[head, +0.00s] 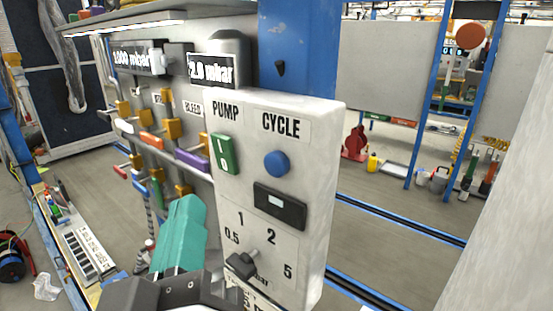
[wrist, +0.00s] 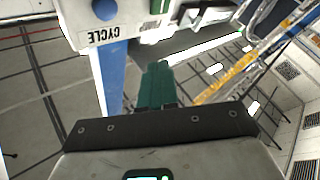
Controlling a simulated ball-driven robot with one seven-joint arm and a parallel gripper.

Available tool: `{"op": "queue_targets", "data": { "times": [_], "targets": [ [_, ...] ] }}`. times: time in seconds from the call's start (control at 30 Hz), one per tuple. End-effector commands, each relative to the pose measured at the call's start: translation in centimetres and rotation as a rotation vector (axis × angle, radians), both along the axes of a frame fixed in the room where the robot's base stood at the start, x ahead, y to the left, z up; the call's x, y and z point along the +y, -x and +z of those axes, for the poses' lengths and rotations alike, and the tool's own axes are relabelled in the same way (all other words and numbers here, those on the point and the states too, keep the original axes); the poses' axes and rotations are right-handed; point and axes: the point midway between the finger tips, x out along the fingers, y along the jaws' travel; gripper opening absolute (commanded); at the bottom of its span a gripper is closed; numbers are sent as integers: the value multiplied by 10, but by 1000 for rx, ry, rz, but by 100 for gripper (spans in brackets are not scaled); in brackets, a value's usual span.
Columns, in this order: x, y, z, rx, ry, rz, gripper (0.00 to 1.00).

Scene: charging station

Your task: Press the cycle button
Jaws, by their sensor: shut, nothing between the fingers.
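The cycle button is a round blue button (head: 277,164) on the white control box (head: 322,200), under the label CYCLE. In the wrist view the blue button (wrist: 105,9) shows at the top edge, above the upside-down label. My gripper (head: 189,203) has teal fingers and stands low and left of the button, in front of the box's left side. It is shut and empty, and apart from the button. In the wrist view its fingers (wrist: 157,68) point up, to the right of the box's label.
A green pump switch (head: 224,154) sits left of the button. A small dark display (head: 280,205) and a black selector knob (head: 243,262) are below. Valves with coloured handles (head: 152,140) line the panel at left. A blue post (head: 298,55) stands behind the box.

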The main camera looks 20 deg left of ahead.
Motion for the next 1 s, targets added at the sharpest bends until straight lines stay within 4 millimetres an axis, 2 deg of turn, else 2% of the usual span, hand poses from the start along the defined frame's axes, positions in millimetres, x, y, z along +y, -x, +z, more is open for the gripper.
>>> {"op": "queue_targets", "data": {
  "times": [0.23,0.37,0.8,1.0],
  "targets": [
    [-1,-2,0,0,1,-2,0],
    [-3,-10,1,1,2,-2,0],
    [-22,-62,1,2,1,-3,0],
    [-27,-78,1,0,1,-2,0]
  ]
}}
